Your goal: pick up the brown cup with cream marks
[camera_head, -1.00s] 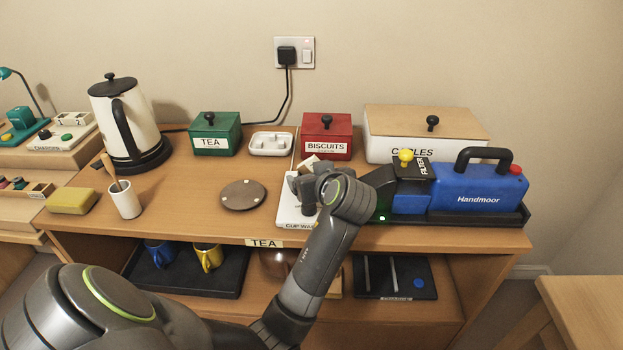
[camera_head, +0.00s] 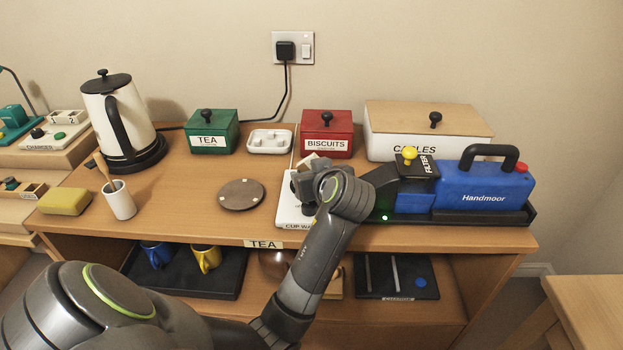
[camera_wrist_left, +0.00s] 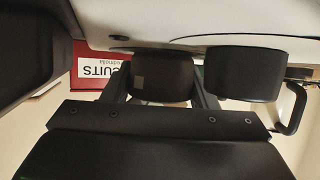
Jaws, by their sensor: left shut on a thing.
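The brown cup (camera_wrist_left: 160,76), dark with one small pale square mark visible, is between the two fingers of my left gripper (camera_wrist_left: 162,97) in the left wrist view. That view is upside down. The gripper is shut on the cup, which is close against a white surface. In the head view my left gripper (camera_head: 308,190) is over the white cup warmer (camera_head: 288,212), and the wrist hides most of the cup there. My right gripper is not in view.
A dark cylinder (camera_wrist_left: 245,74) stands close beside the held cup. The blue Handmoor machine (camera_head: 484,188) is right of my wrist, and the red biscuits box (camera_head: 327,132) is behind. A round brown coaster (camera_head: 241,194) lies left. Blue and yellow mugs (camera_head: 206,259) stand on the lower shelf.

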